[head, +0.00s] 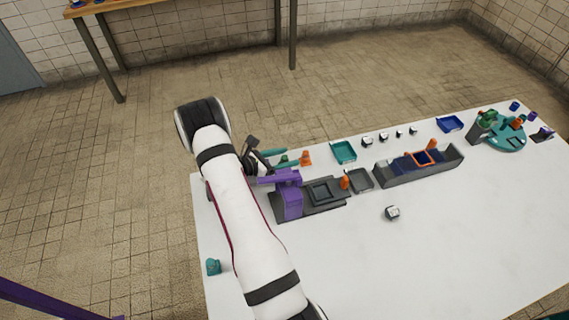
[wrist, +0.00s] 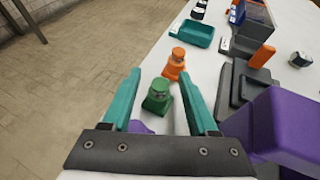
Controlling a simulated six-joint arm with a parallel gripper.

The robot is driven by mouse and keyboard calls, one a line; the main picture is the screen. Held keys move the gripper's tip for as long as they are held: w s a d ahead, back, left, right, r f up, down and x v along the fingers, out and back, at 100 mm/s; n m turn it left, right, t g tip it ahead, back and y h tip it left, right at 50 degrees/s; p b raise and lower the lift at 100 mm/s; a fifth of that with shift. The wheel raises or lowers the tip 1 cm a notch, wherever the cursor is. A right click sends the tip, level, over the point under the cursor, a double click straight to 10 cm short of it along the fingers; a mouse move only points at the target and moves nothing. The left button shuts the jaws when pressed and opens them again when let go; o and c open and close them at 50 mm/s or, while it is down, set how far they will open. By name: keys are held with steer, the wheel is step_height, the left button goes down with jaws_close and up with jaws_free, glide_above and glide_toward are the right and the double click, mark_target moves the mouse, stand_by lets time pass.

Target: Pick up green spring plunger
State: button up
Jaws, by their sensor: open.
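The green spring plunger (wrist: 158,97) stands upright on the white table in the wrist view, between and a little below the teal fingers of my gripper (wrist: 163,88). My gripper is open, with a finger on each side of the plunger and gaps to both. In the head view, the green plunger (head: 284,159) is a small spot between my teal gripper fingers (head: 279,159), partly hidden by them. An orange plunger (wrist: 175,64) stands just beyond the green one, near the fingertips.
A purple and grey fixture (head: 290,196) stands close to the right of my gripper. A teal tray (head: 344,152), a grey tray (head: 360,180) and a long grey holder (head: 420,167) lie farther right. The table's front right is mostly clear.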

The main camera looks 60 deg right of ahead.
jaws_close()
steer(key=shift+r, duration=0.1)
stand_by(0.3)
